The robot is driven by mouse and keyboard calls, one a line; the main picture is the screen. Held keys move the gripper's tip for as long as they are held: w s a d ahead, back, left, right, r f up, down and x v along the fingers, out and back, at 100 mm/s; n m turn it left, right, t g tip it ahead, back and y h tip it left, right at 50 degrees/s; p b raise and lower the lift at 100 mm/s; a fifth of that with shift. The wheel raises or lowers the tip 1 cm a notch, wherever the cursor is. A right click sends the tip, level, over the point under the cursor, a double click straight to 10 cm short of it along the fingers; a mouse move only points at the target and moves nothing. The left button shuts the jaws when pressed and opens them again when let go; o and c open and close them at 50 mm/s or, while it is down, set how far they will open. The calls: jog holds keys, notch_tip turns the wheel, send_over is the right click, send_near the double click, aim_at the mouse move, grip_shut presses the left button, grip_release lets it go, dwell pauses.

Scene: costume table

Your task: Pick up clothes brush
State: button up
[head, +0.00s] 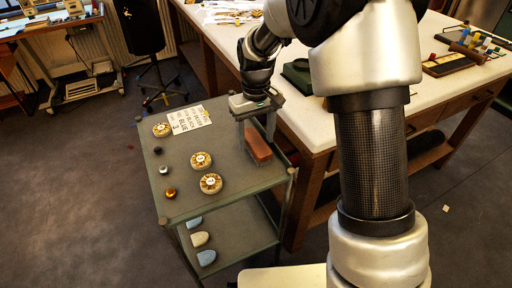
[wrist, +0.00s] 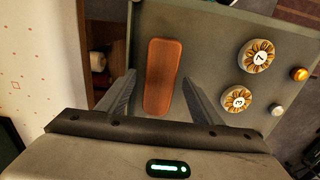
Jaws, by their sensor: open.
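The clothes brush, a reddish-brown oblong block (head: 258,147), lies on the top shelf of the grey trolley (head: 225,205), near its right edge. In the wrist view the brush (wrist: 162,76) lies lengthwise between the fingers. My gripper (head: 257,146) is over the brush and points down. In the wrist view my gripper (wrist: 160,88) is open, with one finger on each side of the brush and a gap on both sides. Whether the fingertips reach down to the shelf I cannot tell.
Several round numbered rosettes (head: 211,184) and small knobs (head: 170,193) lie left of the brush, with a printed card (head: 189,119) behind them. A long white-topped table (head: 300,110) stands close on the right. A green box (head: 297,75) sits on it near the arm.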

aim_at(256, 141)
jog(key=shift+r, duration=0.1)
jog(key=c, duration=1.2)
notch_tip(256, 141, up, 10)
jog(key=shift+p, duration=1.15)
jog(key=o, duration=0.4)
jog(key=shift+c, duration=1.2)
